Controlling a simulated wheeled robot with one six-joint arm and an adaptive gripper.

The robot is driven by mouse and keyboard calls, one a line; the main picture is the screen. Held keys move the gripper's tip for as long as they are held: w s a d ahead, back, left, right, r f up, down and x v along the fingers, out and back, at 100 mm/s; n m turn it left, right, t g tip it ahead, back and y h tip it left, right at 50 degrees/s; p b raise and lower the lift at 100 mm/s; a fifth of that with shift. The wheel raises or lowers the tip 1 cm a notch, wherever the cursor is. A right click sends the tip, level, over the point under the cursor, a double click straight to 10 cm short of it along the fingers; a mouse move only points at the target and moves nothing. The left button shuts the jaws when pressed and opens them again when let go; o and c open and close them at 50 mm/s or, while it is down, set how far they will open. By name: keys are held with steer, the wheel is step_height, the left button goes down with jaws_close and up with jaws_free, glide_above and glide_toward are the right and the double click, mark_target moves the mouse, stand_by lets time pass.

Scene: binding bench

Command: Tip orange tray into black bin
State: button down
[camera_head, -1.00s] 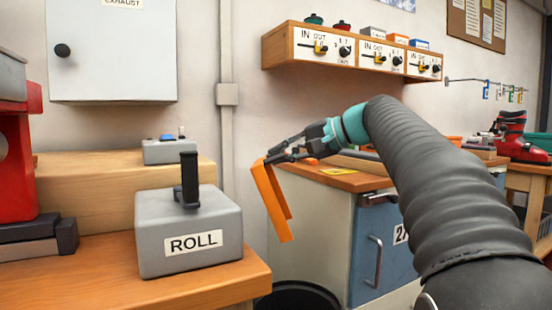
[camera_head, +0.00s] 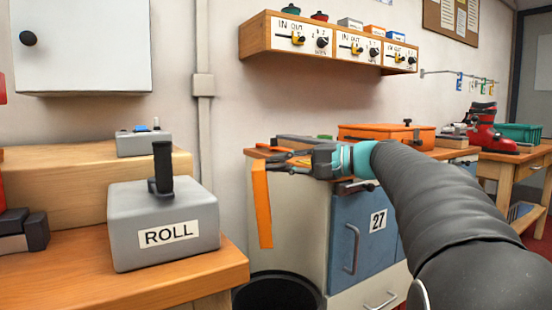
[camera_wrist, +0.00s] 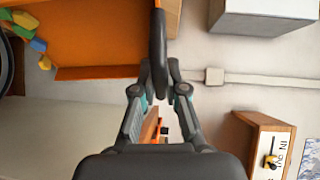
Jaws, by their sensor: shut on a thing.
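The orange tray (camera_head: 262,205) hangs steeply tipped, nearly upright on end, in the head view. My gripper (camera_head: 272,160) is shut on its upper end. The black bin (camera_head: 280,292) stands on the floor below the tray, partly cut off by the picture's lower edge. In the wrist view the tray (camera_wrist: 100,35) fills the upper left, with my gripper (camera_wrist: 158,62) at its near end. Several small blocks (camera_wrist: 36,42), yellow, green and blue, show at the tray's far end, near a dark curved rim of the bin (camera_wrist: 5,62). I cannot tell whether they still touch the tray.
A grey ROLL box (camera_head: 163,225) with a black handle sits on the wooden bench (camera_head: 120,285) at left. A blue-doored cabinet (camera_head: 358,235) stands right of the bin, with an orange case (camera_head: 385,133) on top. A wall shelf (camera_head: 330,50) with switches hangs above.

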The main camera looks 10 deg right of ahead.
steer(key=s+d+f+m+t+y, duration=0.1)
steer(key=d+f+t+y, duration=0.1)
steer(key=d+f, duration=0.3)
steer(key=shift+s+d+f+m+y, duration=0.25)
steer(key=shift+d+f+m+y, duration=0.25)
steer(key=shift+d, duration=0.4)
steer(key=shift+r, duration=0.15)
stand_by(0.5)
stand_by(1.2)
steer(key=shift+r, duration=0.1)
